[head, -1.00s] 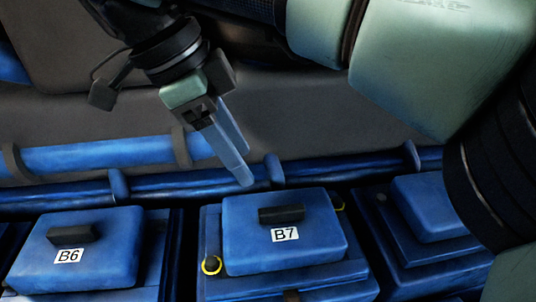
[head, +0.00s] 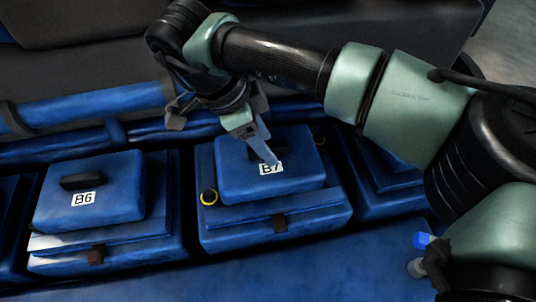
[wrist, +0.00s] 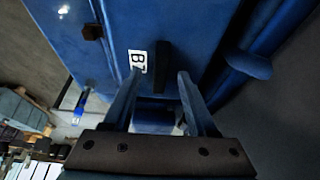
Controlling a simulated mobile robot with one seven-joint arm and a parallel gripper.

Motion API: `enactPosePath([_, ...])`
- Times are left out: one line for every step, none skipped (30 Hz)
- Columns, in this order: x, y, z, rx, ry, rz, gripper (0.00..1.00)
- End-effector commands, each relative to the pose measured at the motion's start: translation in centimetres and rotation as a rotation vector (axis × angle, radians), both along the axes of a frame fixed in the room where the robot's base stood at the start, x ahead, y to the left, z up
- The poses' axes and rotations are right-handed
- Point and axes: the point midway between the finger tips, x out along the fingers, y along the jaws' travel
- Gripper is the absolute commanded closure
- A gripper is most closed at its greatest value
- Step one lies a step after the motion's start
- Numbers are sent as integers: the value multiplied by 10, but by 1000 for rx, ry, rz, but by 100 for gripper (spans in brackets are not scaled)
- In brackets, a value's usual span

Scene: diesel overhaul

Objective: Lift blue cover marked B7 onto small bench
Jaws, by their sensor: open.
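The blue B7 cover (head: 232,180) sits on its blue housing in the middle of the head view, with a white B7 label (head: 278,168). Its black handle is partly hidden by a gripper finger there. My gripper (head: 273,158) is open over the cover, pointing down at the handle. In the wrist view the black handle (wrist: 163,58) lies ahead, between the two fingertips of my gripper (wrist: 159,75), with the B7 label (wrist: 137,62) beside it. I cannot tell whether the fingers reach around the handle. The small bench is not clearly identifiable.
The blue B6 cover (head: 120,190) with its black handle stands to the left. Blue pipes (head: 85,105) run behind the covers. A clear blue surface (head: 300,265) lies in front.

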Motion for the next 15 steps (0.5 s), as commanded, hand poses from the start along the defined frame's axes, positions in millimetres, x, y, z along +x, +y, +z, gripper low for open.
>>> enactPosePath([0,0,-1,1,1,1,43])
enactPosePath([0,-1,-2,1,1,1,43])
enactPosePath([0,-1,-2,1,1,1,43])
enactPosePath([0,-1,-2,1,0,0,43])
enactPosePath([0,-1,-2,0,-1,0,43])
enactPosePath([0,-1,-2,0,0,0,43])
enactPosePath([0,-1,-2,0,0,0,44])
enactPosePath([0,-1,-2,0,0,0,50])
enactPosePath([0,0,-2,0,0,0,57])
enactPosePath([0,-1,-2,0,0,0,62])
enactPosePath([0,-1,-2,0,0,0,68])
enactPosePath([0,-1,-2,0,0,0,75])
enactPosePath([0,-1,-2,0,0,0,80])
enactPosePath([0,0,-2,0,0,0,86])
enactPosePath([0,0,-2,0,0,0,93])
